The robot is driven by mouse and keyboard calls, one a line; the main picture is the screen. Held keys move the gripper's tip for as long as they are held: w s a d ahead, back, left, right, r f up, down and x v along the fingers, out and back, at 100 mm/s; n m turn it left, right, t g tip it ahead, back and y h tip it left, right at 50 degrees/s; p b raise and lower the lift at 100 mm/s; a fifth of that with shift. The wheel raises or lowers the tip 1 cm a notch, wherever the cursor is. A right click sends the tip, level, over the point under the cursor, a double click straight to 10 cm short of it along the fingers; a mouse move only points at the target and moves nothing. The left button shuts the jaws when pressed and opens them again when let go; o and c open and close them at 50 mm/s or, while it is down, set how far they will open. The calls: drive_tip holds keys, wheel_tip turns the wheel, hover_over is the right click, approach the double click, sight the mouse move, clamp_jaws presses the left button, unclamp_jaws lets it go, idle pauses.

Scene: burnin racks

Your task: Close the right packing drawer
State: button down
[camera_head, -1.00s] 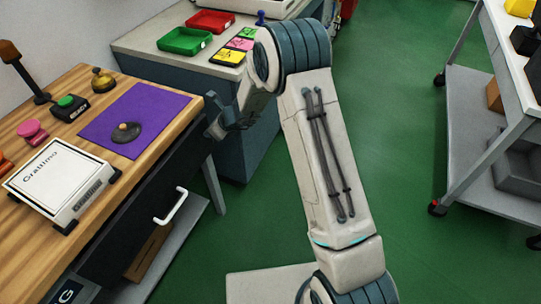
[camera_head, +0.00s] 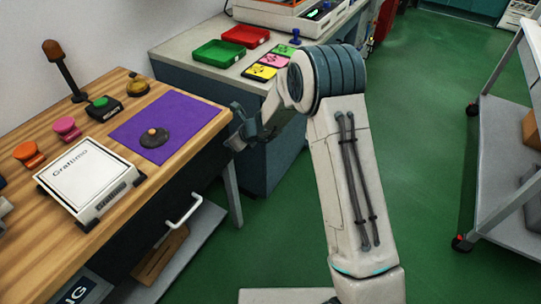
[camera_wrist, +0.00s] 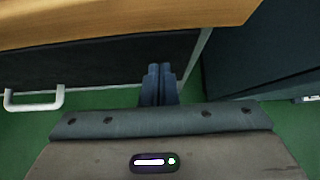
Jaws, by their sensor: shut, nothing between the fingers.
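The right packing drawer has a dark front (camera_head: 206,175) under the wooden table top, with a white bar handle (camera_head: 184,211). In the wrist view the drawer front (camera_wrist: 100,62) and its handle (camera_wrist: 35,103) show at left, below the table edge. I cannot tell how far the drawer stands out. My gripper (camera_head: 236,138) is by the right front corner of the table, to the right of the handle. In the wrist view my gripper (camera_wrist: 158,72) has its fingers together and empty, in front of the drawer's right end. Contact with the front cannot be told.
The wooden table (camera_head: 125,90) carries a purple mat (camera_head: 180,112), a white scale (camera_head: 85,175) and several stamps. A grey-blue cabinet (camera_head: 275,165) with red and green trays stands behind my gripper. A grey cart (camera_head: 505,190) is at right, with green floor between.

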drive_tip(key=d+f+v, duration=0.2)
drive_tip(key=v, duration=1.1)
drive_tip(key=s+d+r+n+g+h+p, duration=0.1)
drive_tip(key=s+d+r+n+p, duration=0.15)
drive_tip(key=s+r+n, duration=0.4)
drive_tip(key=s+d+r+n+g+h+p, duration=0.1)
drive_tip(key=s+d+r+n+p, duration=0.15)
drive_tip(key=s+r+n, duration=0.35)
drive_tip(key=s+d+r+n+h+p, duration=0.2)
drive_tip(key=s+d+r+n, duration=0.3)
drive_tip(key=s, duration=0.3)
drive_tip(key=s+d+r+n+h+p, duration=0.2)
drive_tip(key=s+d+r+n, duration=0.3)
drive_tip(key=s+d, duration=0.3)
drive_tip(key=shift+s+n+h+p, duration=0.25)
drive_tip(key=shift+n+h+p, duration=0.15)
drive_tip(key=shift+n+h, duration=0.45)
drive_tip(key=shift+r, duration=0.15)
